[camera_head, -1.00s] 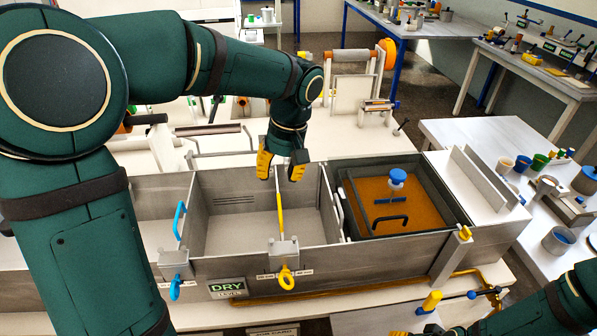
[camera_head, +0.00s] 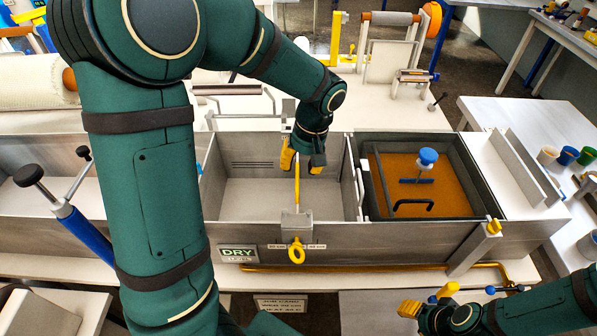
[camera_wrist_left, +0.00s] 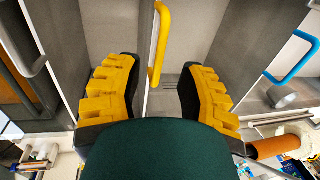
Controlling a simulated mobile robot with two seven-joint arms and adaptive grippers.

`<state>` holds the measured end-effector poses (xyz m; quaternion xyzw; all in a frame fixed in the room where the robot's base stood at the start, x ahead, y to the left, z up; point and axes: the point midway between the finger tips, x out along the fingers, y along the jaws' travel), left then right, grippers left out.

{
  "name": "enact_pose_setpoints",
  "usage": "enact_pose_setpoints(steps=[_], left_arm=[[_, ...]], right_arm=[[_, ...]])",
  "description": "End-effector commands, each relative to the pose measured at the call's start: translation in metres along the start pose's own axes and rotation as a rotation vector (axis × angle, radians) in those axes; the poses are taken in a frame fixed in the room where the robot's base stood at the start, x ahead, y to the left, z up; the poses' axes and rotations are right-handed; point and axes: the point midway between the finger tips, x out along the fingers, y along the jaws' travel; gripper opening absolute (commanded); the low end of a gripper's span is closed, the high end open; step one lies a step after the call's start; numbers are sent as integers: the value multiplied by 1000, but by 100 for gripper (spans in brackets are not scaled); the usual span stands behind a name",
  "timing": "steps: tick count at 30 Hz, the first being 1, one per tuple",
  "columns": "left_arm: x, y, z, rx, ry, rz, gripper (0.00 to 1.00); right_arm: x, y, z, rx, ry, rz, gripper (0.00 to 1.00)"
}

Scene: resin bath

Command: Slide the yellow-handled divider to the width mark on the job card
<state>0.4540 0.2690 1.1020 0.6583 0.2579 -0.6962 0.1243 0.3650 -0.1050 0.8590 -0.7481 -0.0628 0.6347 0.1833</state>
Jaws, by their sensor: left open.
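The yellow-handled divider shows by its upright yellow handle (camera_head: 297,192) in the dry steel bath, with a grey clamp (camera_head: 296,222) and yellow ring (camera_head: 296,252) at the front wall. Small width labels flank the clamp, the left one (camera_head: 276,246) and the right one (camera_head: 316,246). The job card (camera_head: 280,304) hangs below; its small print is hard to read. My left gripper (camera_head: 303,165) is open above the handle's far end. In the left wrist view the handle (camera_wrist_left: 160,42) appears between the spread fingers, without visible contact. My right gripper (camera_head: 412,308) is low at right; its finger state is unclear.
A dark tank of amber resin (camera_head: 440,195) with a blue-topped tool (camera_head: 427,160) adjoins the bath at right. A blue handle (camera_wrist_left: 293,60) shows in the left wrist view. A brass pipe (camera_head: 370,267) runs along the front. My left arm hides part of the bath's left side.

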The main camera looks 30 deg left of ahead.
Motion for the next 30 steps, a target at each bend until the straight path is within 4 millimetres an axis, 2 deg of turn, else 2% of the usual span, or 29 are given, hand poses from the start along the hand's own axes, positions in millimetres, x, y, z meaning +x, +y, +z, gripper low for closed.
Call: enact_pose_setpoints(steps=[3,6,17,18,20,21,29,30], left_arm=[[16,0,0,1,-2,-2,39],[23,0,0,0,-1,0,39],[27,0,0,0,0,1,39],[27,0,0,0,0,1,35],[27,0,0,0,0,1,14],[27,0,0,0,0,1,0],[27,0,0,0,0,0,0],[27,0,0,0,-1,0,12]], right_arm=[[2,1,0,0,0,0,47],[3,1,0,0,0,1,47],[3,1,0,0,0,1,47],[3,1,0,0,0,1,47],[3,1,0,0,0,1,47],[3,1,0,0,0,1,47],[3,1,0,0,0,1,47],[3,1,0,0,0,1,47]])
